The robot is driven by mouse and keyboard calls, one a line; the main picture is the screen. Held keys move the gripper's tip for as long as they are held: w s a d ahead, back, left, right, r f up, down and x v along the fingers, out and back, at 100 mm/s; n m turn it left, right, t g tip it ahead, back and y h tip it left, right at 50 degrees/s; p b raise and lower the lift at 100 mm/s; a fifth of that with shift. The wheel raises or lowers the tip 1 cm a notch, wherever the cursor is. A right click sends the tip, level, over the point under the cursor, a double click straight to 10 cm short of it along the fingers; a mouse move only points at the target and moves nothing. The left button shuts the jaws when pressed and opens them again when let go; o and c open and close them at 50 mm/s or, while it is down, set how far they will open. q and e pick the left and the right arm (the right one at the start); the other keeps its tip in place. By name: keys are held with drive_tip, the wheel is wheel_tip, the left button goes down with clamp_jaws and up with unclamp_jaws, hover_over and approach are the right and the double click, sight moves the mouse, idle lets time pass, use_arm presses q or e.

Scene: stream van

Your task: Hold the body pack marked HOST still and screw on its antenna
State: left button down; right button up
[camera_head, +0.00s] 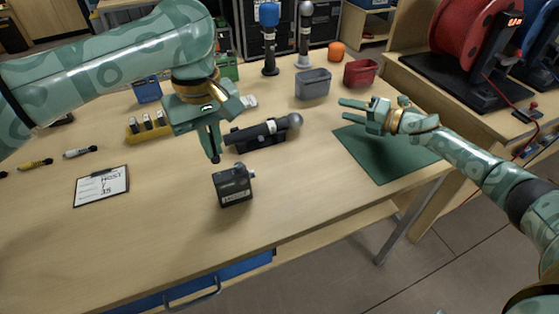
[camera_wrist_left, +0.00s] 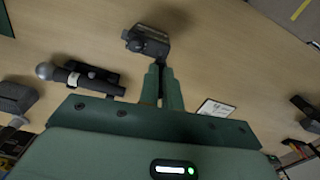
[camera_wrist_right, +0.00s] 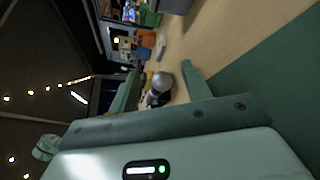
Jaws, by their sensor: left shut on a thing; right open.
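The dark body pack (camera_head: 235,190), with a HOST label on its front, stands upright on the table. It also shows in the left wrist view (camera_wrist_left: 150,44). My left gripper (camera_head: 214,157) points down just behind and left of it. Its fingers (camera_wrist_left: 161,70) are shut on a small dark piece (camera_wrist_left: 160,62) that looks like the antenna; the fingers hide most of it. The piece appears apart from the pack. My right gripper (camera_head: 352,110) is open and empty above the green mat (camera_head: 385,165), its fingers pointing left.
A microphone (camera_head: 292,121) lies in a black holder behind the pack. A clipboard (camera_head: 101,186) lies left, with a yellow block (camera_head: 135,132) behind it. The table front is clear.

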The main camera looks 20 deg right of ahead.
sight(240, 186)
drive_tip(key=a+n+g+y, duration=0.1)
drive_tip(key=a+n, duration=0.2)
drive_tip(key=a, duration=0.1)
drive_tip(key=s+a+n+g+y, duration=0.1)
drive_tip(key=a+n+g+y, duration=0.1)
drive_tip(key=a+n, duration=0.1)
drive_tip(key=s+a+n+g+y, duration=0.1)
drive_tip(key=a+n, duration=0.3)
drive_tip(key=a, duration=0.1)
drive_tip(key=shift+s+a+r+g+y, duration=0.15)
drive_tip(key=shift+a+r+g+y, duration=0.1)
drive_tip(key=shift+g+y, duration=0.15)
drive_tip(key=s+a+n+g, duration=0.2)
drive_tip(key=a+n+g, duration=0.1)
drive_tip(key=a+n, duration=0.1)
drive_tip(key=s+a+n+g, duration=0.3)
drive_tip(key=a+n, duration=0.1)
drive_tip(key=n, duration=0.2)
drive_tip(key=s+a+n+g, duration=0.2)
drive_tip(key=a+n+g, duration=0.1)
drive_tip(key=a+n, duration=0.2)
drive_tip(key=shift+s+f+y, duration=0.2)
drive_tip(key=shift+f+y, duration=0.15)
drive_tip(key=shift+y, duration=0.05)
drive_tip(key=shift+x, duration=4.8)
drive_tip(key=c, duration=0.9)
